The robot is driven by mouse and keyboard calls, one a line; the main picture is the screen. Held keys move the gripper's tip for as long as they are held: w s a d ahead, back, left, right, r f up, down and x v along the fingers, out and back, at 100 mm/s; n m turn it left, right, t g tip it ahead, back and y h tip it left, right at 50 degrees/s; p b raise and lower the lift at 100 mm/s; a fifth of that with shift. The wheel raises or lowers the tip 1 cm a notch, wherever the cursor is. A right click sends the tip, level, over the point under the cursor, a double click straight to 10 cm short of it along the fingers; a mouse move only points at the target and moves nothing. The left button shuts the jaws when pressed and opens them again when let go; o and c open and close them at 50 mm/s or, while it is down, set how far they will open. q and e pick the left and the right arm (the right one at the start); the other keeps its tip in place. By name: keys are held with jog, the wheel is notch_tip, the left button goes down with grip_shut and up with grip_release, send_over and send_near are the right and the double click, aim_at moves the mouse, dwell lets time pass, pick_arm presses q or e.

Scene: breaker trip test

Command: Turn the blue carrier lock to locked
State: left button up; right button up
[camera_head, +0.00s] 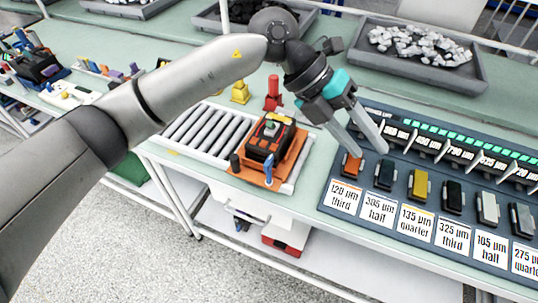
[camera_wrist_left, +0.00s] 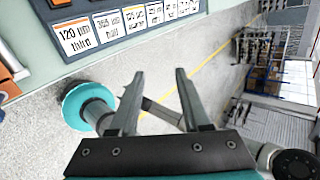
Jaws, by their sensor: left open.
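The orange carrier (camera_head: 243,170) sits at the right end of the roller track and bears a black and orange device (camera_head: 268,138). A small blue lock lever (camera_head: 268,170) stands roughly upright at the carrier's front edge. Whether it is in its locked position cannot be told. My left gripper (camera_head: 370,153) is open and empty, to the right of the carrier and apart from it, over the left end of the labelled panel.
The dark panel (camera_head: 325,197) on the right holds a row of coloured blocks and white labels, which also show in the left wrist view (camera_wrist_left: 75,36). Red (camera_head: 273,92) and yellow (camera_head: 240,93) pieces stand behind the rollers (camera_head: 205,132). Trays of lumps (camera_head: 420,45) lie at the back.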

pick_arm(q)
jog(key=w+a+f+t+y, duration=0.2)
jog(key=w+a+y, duration=0.3)
jog(key=a, duration=0.3)
jog(key=r+n+t+y, duration=0.1)
jog(key=r+n+y, duration=0.1)
jog(key=y, duration=0.2)
send_over(269, 160)
notch_tip(269, 160, down, 15)
jog(key=shift+f+p, duration=0.15)
jog(key=shift+p, duration=0.35)
jog(key=shift+c, duration=0.2)
grip_shut()
